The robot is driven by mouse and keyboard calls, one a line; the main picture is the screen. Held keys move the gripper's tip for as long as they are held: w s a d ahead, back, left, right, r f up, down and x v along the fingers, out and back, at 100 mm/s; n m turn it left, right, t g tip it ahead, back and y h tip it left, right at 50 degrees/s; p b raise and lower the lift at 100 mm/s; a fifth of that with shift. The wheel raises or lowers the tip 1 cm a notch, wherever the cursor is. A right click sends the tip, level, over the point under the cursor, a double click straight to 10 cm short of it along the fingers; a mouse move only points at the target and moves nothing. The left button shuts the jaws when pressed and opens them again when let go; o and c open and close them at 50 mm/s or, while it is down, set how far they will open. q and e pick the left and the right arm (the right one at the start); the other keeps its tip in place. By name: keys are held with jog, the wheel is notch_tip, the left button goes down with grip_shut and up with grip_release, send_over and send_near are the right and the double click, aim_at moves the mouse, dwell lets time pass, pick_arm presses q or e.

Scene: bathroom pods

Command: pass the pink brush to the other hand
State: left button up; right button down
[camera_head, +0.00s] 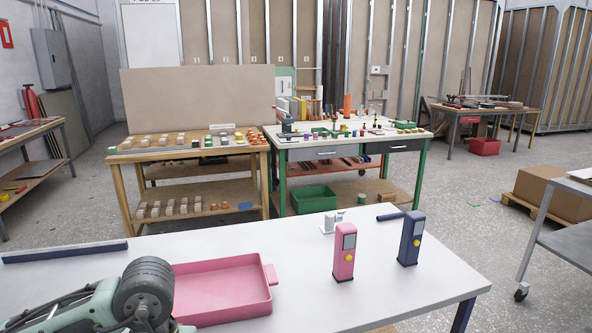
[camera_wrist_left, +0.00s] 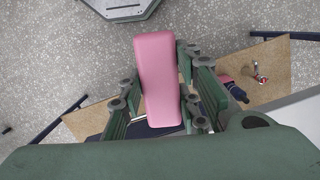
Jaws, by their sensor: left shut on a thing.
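My left gripper (camera_wrist_left: 158,92) is shut on the pink brush (camera_wrist_left: 158,65) in the left wrist view. The brush shows as a smooth, long pink block between the green fingers, its far end sticking out past them. No bristles are visible from this side. In the head view my left arm comes in at the lower left, but its fingers and the brush are out of sight. My right gripper is in neither view.
On the white table (camera_head: 300,248) are a pink tray (camera_head: 222,312), an upright pink device (camera_head: 344,266) and a navy device (camera_head: 409,250). A small white object (camera_head: 331,223) and navy bars (camera_head: 65,252) lie near the far edge. The table's right front is clear.

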pick_arm(q)
jog(key=shift+a, duration=0.15)
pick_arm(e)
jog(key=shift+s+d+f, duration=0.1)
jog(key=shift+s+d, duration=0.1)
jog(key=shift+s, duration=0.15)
pick_arm(q)
jog(key=shift+r, duration=0.1)
